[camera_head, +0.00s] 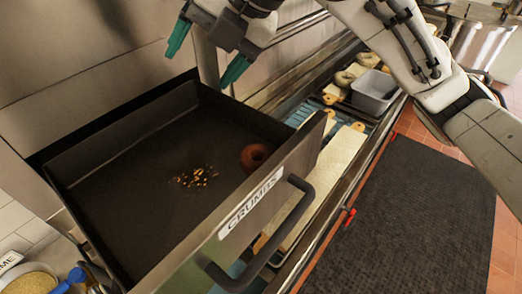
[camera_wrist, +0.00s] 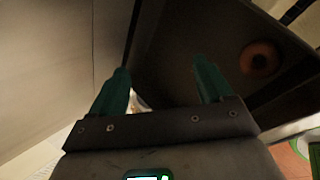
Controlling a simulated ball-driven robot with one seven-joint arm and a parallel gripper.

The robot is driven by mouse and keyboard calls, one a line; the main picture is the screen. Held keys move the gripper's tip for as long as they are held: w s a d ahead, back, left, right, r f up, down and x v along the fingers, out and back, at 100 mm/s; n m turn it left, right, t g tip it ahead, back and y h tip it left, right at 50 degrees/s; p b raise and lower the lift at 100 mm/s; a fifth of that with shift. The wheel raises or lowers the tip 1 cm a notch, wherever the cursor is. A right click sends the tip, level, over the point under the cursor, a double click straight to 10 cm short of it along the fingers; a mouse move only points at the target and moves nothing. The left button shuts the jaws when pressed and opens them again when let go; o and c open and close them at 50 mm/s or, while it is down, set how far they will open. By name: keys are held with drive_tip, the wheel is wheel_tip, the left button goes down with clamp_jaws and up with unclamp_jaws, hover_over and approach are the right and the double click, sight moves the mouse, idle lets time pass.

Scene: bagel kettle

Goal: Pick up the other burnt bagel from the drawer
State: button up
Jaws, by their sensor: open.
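A dark brown, burnt-looking bagel (camera_head: 256,156) lies flat inside the open drawer (camera_head: 120,165), near its right end by the front panel. The drawer's front carries a label reading "CRUMBS". The bagel also shows in the wrist view (camera_wrist: 259,58), to the right of the fingers. My gripper (camera_head: 207,55) has green fingers spread apart with nothing between them. It is above the drawer's back right corner, apart from the bagel. In the wrist view the open fingers (camera_wrist: 160,88) point toward the drawer (camera_wrist: 190,40). No other bagel shows in the drawer.
Several crumbs (camera_head: 194,178) lie on the drawer floor. A black handle (camera_head: 262,245) sticks out from the drawer front. Right of the drawer, a low counter holds pale boards (camera_head: 330,170), paler bagels (camera_head: 344,79) and a grey bin (camera_head: 374,92). A dark mat (camera_head: 420,210) covers the floor.

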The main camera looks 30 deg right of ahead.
drive_tip(key=s+f+n+g+h, duration=0.2)
drive_tip(key=s+n, duration=0.1)
drive_tip(key=n, duration=0.1)
drive_tip(key=n+g+h+p, duration=0.2)
drive_tip(key=g+h, duration=0.1)
hover_over(258, 152)
drive_tip(key=s, duration=0.1)
drive_tip(key=f, duration=0.8)
drive_tip(key=shift+s+a, duration=0.2)
drive_tip(key=shift+a, duration=0.05)
drive_tip(key=shift+w+a+f, duration=0.1)
drive_tip(key=shift+w+f, duration=0.05)
drive_tip(key=shift+f, duration=3.05)
drive_tip(key=shift+c, duration=0.3)
drive_tip(key=c, duration=0.6)
